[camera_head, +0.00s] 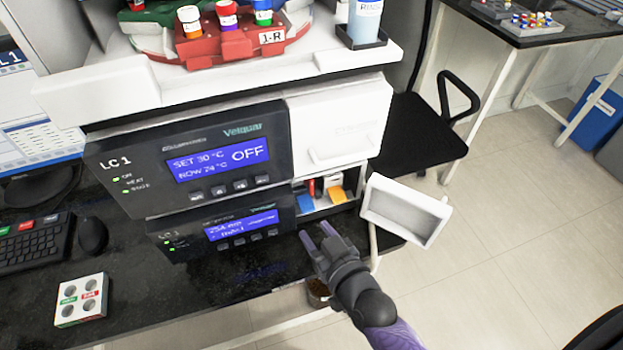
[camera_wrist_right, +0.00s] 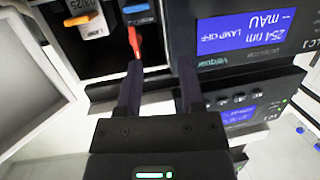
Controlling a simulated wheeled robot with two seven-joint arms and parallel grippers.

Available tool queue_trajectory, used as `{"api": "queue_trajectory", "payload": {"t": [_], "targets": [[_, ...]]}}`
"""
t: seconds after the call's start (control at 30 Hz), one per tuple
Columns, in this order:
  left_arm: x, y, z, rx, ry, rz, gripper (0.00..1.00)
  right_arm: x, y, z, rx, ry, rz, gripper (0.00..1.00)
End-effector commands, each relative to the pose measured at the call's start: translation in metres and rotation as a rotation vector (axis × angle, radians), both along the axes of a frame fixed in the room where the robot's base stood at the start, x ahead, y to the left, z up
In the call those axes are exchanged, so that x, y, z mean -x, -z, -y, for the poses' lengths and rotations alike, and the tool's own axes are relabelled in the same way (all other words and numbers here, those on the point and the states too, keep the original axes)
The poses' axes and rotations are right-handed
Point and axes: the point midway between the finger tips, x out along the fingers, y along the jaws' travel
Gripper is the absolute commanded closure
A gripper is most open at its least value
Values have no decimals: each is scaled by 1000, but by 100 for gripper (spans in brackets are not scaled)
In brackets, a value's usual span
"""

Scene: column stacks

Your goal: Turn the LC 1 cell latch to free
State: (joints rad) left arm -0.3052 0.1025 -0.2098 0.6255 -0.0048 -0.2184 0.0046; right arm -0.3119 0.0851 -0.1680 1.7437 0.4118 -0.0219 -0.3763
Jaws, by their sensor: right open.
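The LC 1 stack shows its lower module with a lamp-off display (camera_wrist_right: 238,30) and an open compartment (camera_head: 345,205) at its right end. Inside, a red lever (camera_wrist_right: 135,42), which looks like the cell latch, stands between blue and orange parts; it shows small in the head view (camera_head: 319,188). My right gripper (camera_head: 316,233) is open and empty in front of and below the compartment. In the right wrist view, its fingers (camera_wrist_right: 160,72) point at the module, and the left-hand finger overlaps the lever's end. I cannot tell whether they touch. My left gripper is out of view.
The compartment's white door (camera_head: 405,210) hangs open to the right of the gripper. An upper LC 1 module (camera_head: 200,150) sits above, with a red bottle tray (camera_head: 240,45) on top. A black chair (camera_head: 415,130) stands behind. A white block with holes (camera_head: 81,300) lies on the bench.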

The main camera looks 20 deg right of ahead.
Motion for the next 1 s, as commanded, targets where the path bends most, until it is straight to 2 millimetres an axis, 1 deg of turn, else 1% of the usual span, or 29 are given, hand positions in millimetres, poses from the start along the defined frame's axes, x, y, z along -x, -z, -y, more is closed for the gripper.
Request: {"api": "queue_trajectory", "payload": {"t": [0.03, 0.1, 0.2, 0.27, 0.37, 0.5, 0.6, 0.7, 0.8, 1.0], "targets": [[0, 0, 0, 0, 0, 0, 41, -6, -3, 6, -6, 41, 65, 51], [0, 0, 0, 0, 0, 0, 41, -11, -8, 15, -8, 100, 149, 51], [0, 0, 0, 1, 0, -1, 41, -15, -11, 22, -7, 149, 212, 51], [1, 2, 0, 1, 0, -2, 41, -21, -11, 24, -7, 158, 223, 51], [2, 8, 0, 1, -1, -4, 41, -42, -11, 23, -7, 158, 226, 51], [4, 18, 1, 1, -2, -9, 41, -76, -10, 22, -8, 157, 224, 51], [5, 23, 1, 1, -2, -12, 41, -94, -10, 21, -7, 156, 222, 51], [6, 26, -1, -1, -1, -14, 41, -105, -10, 21, -7, 157, 221, 51], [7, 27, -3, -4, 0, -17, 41, -111, -12, 20, -7, 156, 221, 51], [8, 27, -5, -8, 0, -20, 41, -112, -13, 20, -6, 156, 220, 51]]}}
